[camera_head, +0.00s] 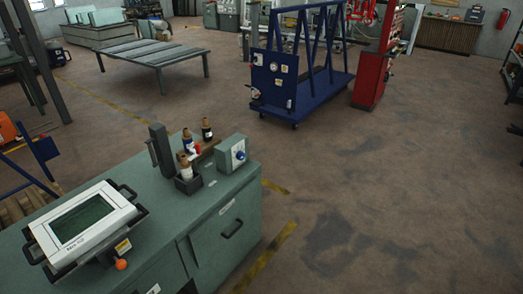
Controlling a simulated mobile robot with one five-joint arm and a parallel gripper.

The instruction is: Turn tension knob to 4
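A blue wheeled frame (318,92) farther back carries a panel with a round dial (274,67) and small labels, also unreadable. My gripper is not in view.
The green workbench (215,205) carries a white screen unit (85,222) with an orange knob (121,264), a dark upright post (161,150) and several bottles (186,167). A red cabinet (370,85) stands behind. The brown floor (400,190) at right is clear.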

